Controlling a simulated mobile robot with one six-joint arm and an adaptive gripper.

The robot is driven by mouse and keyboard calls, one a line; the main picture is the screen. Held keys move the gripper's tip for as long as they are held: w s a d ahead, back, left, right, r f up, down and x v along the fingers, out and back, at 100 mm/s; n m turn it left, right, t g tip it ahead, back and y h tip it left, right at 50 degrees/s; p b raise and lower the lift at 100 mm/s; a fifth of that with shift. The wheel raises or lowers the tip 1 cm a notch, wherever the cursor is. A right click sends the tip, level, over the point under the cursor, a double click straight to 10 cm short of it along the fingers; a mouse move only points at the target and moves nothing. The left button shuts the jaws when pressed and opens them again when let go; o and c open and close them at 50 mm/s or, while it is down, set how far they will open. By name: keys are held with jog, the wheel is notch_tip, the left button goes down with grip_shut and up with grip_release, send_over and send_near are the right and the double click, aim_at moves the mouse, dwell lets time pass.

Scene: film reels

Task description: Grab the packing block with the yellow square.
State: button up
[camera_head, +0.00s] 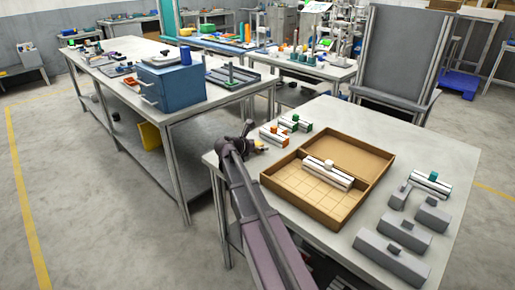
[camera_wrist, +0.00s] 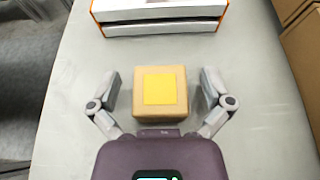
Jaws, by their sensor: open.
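The packing block (camera_wrist: 160,112) is a tan block with a yellow square on its top face. In the wrist view it sits on the grey table between the two open fingers of my gripper (camera_wrist: 160,95), with a gap on each side. In the head view my gripper (camera_head: 250,145) is at the table's left edge, left of the cardboard box. There the block (camera_head: 262,148) shows only as a small tan and yellow bit beside the gripper, mostly hidden.
A white and orange reel block (camera_wrist: 160,18) lies just beyond the block. The open cardboard box (camera_head: 345,160) stands to the right, holding a white piece (camera_head: 327,174). Several grey blocks (camera_head: 403,235) lie at the table's right. The table (camera_wrist: 75,110) is bare left of the gripper.

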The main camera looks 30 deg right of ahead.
aim_at(259, 142)
grip_shut()
jog(key=shift+r, duration=0.15)
dwell(0.4)
notch_tip(259, 142, up, 4)
jog(key=p, duration=0.4)
jog(key=shift+f, duration=0.2)
jog(key=s+a, duration=0.3)
jog(key=s, duration=0.1)
jog(key=s+a, duration=0.3)
jog(key=s, duration=0.1)
jog(key=s+a+r+p, duration=0.1)
jog(key=s+a, duration=0.2)
jog(key=s, duration=0.2)
jog(key=shift+a, duration=0.1)
jog(key=shift+r, duration=0.15)
